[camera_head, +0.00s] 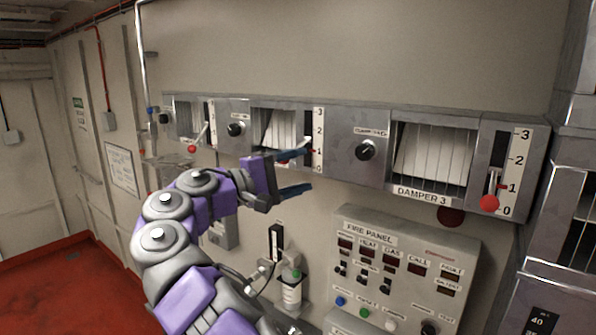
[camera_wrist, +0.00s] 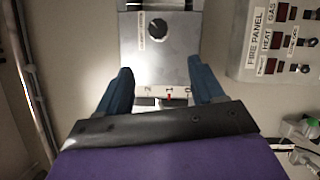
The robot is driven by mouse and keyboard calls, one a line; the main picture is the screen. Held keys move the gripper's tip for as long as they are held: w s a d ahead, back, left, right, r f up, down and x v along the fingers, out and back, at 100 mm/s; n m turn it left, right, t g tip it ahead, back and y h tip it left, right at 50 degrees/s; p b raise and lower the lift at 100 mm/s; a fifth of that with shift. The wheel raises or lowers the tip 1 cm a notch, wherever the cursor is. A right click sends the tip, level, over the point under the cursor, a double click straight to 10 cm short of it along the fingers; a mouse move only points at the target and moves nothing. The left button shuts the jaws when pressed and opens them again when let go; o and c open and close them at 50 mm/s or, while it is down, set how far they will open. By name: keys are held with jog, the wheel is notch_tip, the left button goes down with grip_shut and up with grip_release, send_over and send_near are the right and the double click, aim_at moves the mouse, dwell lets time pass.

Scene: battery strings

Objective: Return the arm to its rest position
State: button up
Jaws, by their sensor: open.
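My purple and grey arm (camera_head: 170,240) reaches up from the bottom of the head view toward the damper row. My gripper (camera_head: 306,170) is open, its two blue fingers apart, in front of the lower part of the middle damper's scale (camera_head: 318,135). In the wrist view my gripper (camera_wrist: 164,88) shows nothing held between its fingers. Beyond them is a grey panel with a black knob (camera_wrist: 157,29) and a small red mark near the scale. The middle damper's lever is mostly hidden behind the upper finger. I cannot tell whether a finger touches the panel.
Damper 3 (camera_head: 433,155) has a red-knobbed lever (camera_head: 489,203) low on its scale. The fire panel (camera_head: 400,270) juts out below, right of my arm. A white bottle (camera_head: 291,290) hangs beside my forearm. Red floor at left is clear (camera_head: 60,285).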

jog(key=shift+d, duration=0.15)
jog(key=s+d+f+m+g+y+b, duration=0.2)
jog(key=s+d+f+g+b, duration=0.3)
jog(key=d+f, duration=0.5)
jog(key=s+d+f+m+g+y+b, duration=0.1)
jog(key=s+d+f+m+g+b, duration=0.35)
jog(key=d, duration=0.95)
jog(key=s+d+f+y+b, duration=0.2)
jog(key=s+d+f+b, duration=0.15)
jog(key=s+f, duration=0.6)
jog(key=s+a+f+g+y+b, duration=0.1)
jog(key=s+f+y+b, duration=0.15)
jog(key=s+f, duration=0.5)
jog(key=s+a+f+y+b, duration=0.25)
jog(key=s+f, duration=0.25)
jog(key=f, duration=0.6)
jog(key=s+a+f+m+g+y+b, duration=0.1)
jog(key=s+a+f+y+b, duration=0.3)
jog(key=s+a+f, duration=0.5)
jog(key=s+f+m+y, duration=0.1)
jog(key=s+f+y, duration=0.1)
jog(key=s+f, duration=0.1)
jog(key=shift+s+f, duration=0.35)
jog(key=shift+f, duration=0.35)
